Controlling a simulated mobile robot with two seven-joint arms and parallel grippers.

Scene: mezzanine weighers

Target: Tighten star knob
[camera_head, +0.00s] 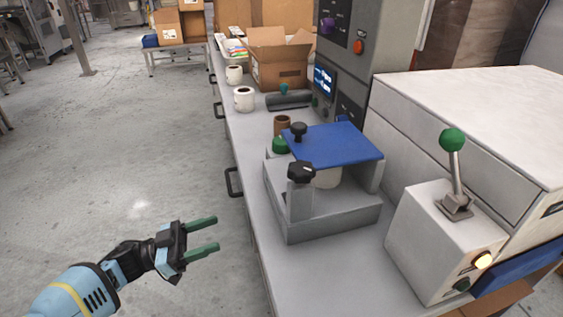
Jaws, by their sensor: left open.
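A black star knob (301,171) sits on top of a grey upright post at the front of a grey fixture (330,220) on the bench. A second dark knob (298,130) stands farther back, by the corner of the fixture's blue plate (332,145). A pale cylinder (327,177) shows partly under the plate. My left gripper (210,236) is open and empty, its two green fingers pointing right toward the bench. It is over the floor side, left of the fixture and apart from both knobs. My right gripper does not show.
A control box (440,240) with a green-knobbed lever (453,140) stands right of the fixture. White mugs (243,99) and an open cardboard box (279,65) are farther back. Drawer handles (233,182) stick out from the bench front. The floor at left is clear.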

